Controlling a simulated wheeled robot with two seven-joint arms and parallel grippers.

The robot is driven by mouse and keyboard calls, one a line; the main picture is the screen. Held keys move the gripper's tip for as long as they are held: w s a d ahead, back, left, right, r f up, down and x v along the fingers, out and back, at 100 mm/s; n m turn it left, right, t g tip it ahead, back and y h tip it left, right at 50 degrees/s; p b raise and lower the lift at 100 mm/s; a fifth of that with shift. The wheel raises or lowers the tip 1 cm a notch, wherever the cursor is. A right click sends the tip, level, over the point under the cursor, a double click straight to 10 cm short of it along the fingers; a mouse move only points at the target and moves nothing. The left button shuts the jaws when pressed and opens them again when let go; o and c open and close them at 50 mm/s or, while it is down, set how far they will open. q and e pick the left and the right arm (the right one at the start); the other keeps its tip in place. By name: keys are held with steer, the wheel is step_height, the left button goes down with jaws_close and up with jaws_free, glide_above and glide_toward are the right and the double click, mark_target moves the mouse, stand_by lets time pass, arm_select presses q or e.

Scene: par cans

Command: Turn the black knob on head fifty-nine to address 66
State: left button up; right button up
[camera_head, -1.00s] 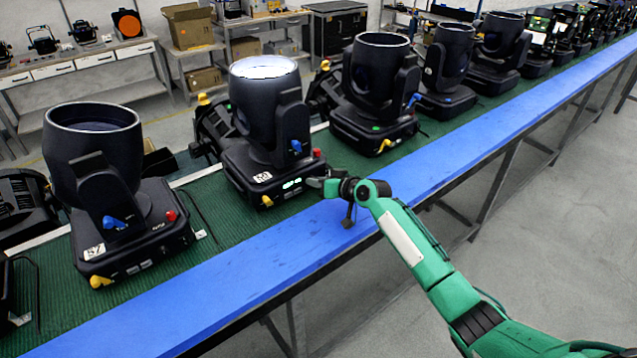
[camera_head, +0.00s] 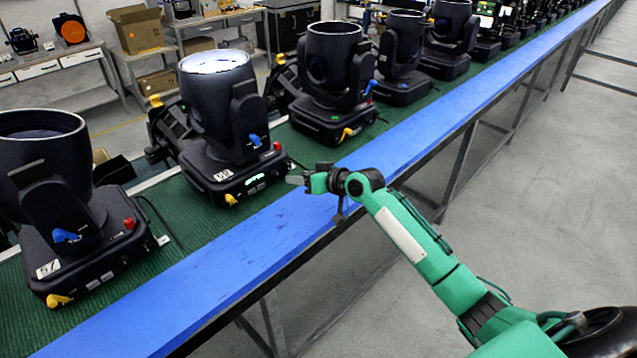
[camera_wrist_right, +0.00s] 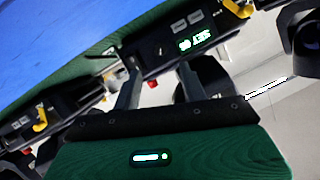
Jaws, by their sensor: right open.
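Head fifty-nine (camera_head: 215,105) is a black moving-head light with a lit top, on the green mat. Its small label (camera_head: 222,175) is hard to read. A green lit display (camera_head: 256,180) is on its base front; in the wrist view the display (camera_wrist_right: 195,40) seems to read "SET" and digits I cannot make out surely. A dark round spot with a pale line beside it looks like the black knob (camera_wrist_right: 161,48). My right gripper (camera_head: 297,181) is open and empty, in front of the base's right corner, apart from it. In the wrist view its fingers (camera_wrist_right: 160,80) point toward the panel.
Another head labelled 57 (camera_head: 62,245) stands at the left, and more heads (camera_head: 333,85) stand in a row to the right. A blue strip (camera_head: 230,265) runs along the table's front edge. Floor (camera_head: 520,200) is clear at right.

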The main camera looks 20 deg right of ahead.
steer(key=b+v, duration=0.1)
steer(key=v, duration=0.3)
steer(key=shift+s+d, duration=0.15)
steer(key=shift+s, duration=0.05)
steer(key=shift+s+d+r, duration=0.25)
steer(key=shift+s+r, duration=0.1)
steer(key=shift+s, duration=0.25)
